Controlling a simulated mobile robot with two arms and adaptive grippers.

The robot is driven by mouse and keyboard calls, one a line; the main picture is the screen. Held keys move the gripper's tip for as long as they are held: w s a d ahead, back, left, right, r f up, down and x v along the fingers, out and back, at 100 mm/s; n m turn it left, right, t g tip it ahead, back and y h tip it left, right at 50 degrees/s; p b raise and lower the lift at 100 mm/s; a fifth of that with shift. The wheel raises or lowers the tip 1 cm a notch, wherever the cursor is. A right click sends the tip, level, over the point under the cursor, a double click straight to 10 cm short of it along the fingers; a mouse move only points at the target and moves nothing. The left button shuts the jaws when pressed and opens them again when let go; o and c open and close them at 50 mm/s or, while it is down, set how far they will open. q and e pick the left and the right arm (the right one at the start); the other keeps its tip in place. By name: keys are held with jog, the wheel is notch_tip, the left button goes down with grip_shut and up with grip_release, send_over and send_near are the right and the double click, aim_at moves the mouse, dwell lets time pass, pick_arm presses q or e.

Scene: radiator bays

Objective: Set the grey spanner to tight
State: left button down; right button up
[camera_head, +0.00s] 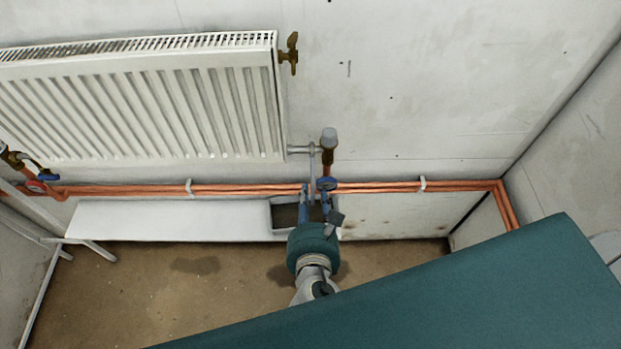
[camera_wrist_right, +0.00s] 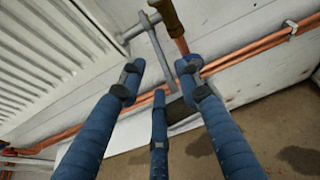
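The grey spanner (camera_head: 312,172) hangs from the fitting at the radiator's lower right corner, with its handle pointing down. It also shows in the right wrist view (camera_wrist_right: 157,48), slanting down to the right from the pipe fitting. My right gripper (camera_head: 316,190) is just below and in front of the spanner. In the right wrist view its blue fingers (camera_wrist_right: 161,76) are spread apart, and the spanner's lower end appears between their tips. I see no finger closed on it; whether any finger touches it I cannot tell. My left gripper is in neither view.
A white radiator (camera_head: 140,110) hangs on the wall. A grey-capped brass valve (camera_head: 328,150) stands right beside the spanner. Copper pipes (camera_head: 400,187) run along the wall behind the gripper. A white shelf (camera_head: 165,220) lies lower left.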

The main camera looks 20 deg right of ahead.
aim_at(313, 181)
jog(key=x, duration=0.8)
jog(key=shift+w+f, duration=0.1)
jog(key=shift+c, duration=0.2)
grip_shut()
